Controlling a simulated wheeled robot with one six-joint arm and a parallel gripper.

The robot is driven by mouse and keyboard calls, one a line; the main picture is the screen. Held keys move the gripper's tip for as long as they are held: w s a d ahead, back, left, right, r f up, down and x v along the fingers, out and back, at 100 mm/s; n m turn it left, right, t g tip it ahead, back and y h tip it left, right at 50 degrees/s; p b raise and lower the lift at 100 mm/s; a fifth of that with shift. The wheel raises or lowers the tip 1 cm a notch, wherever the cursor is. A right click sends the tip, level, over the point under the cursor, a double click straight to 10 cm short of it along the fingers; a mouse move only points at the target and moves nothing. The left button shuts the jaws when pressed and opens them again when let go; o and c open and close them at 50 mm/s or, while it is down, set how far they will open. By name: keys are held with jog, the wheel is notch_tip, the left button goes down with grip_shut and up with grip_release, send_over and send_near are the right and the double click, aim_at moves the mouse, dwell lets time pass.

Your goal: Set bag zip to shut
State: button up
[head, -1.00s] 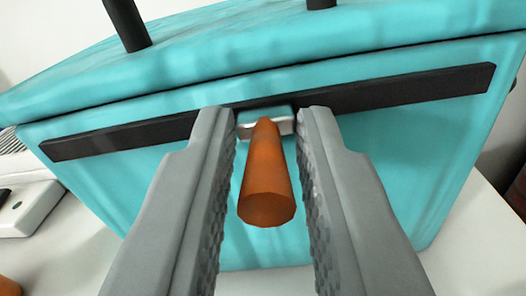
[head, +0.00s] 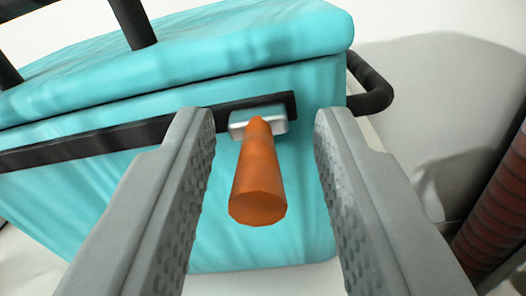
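The turquoise bag (head: 110,190) fills the left and middle of the head view. A black zip track (head: 130,137) runs across its front and ends near the bag's right corner. The silver zip slider (head: 270,121) sits at the right end of the track, with an orange pull (head: 258,180) sticking out towards me. My gripper (head: 263,125) is open. Its two grey fingers stand on either side of the slider and pull, with visible gaps on both sides, and do not appear to touch them.
A black handle loop (head: 377,90) juts from the bag's right side. Black straps (head: 132,22) rise from its top. A dark red ribbed object (head: 495,215) stands at the right edge. The pale surface right of the bag is partly clear.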

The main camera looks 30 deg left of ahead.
jog(key=v, duration=1.7)
jog(key=shift+s, duration=0.15)
jog(key=shift+d, duration=0.1)
jog(key=s+a+r+m+t+h, duration=0.1)
jog(key=s+a+r+h, duration=0.25)
jog(key=a+r, duration=0.4)
jog(key=s+a+r+t+h, duration=0.1)
jog(key=s+a+r+h, duration=0.25)
jog(key=r, duration=0.75)
jog(key=s+a+r, duration=0.1)
jog(key=s+a, duration=0.2)
jog(key=s, duration=0.3)
jog(key=s+a+r+g, duration=0.1)
jog(key=s+a+r, duration=0.1)
jog(key=s+a, duration=0.2)
jog(key=s+a+r+y, duration=0.1)
jog(key=s+a, duration=0.3)
jog(key=s, duration=0.6)
jog(key=shift+s+r+m+g, duration=0.15)
jog(key=shift+s+m+g, duration=0.05)
jog(key=shift+m+g, duration=0.1)
dwell(0.7)
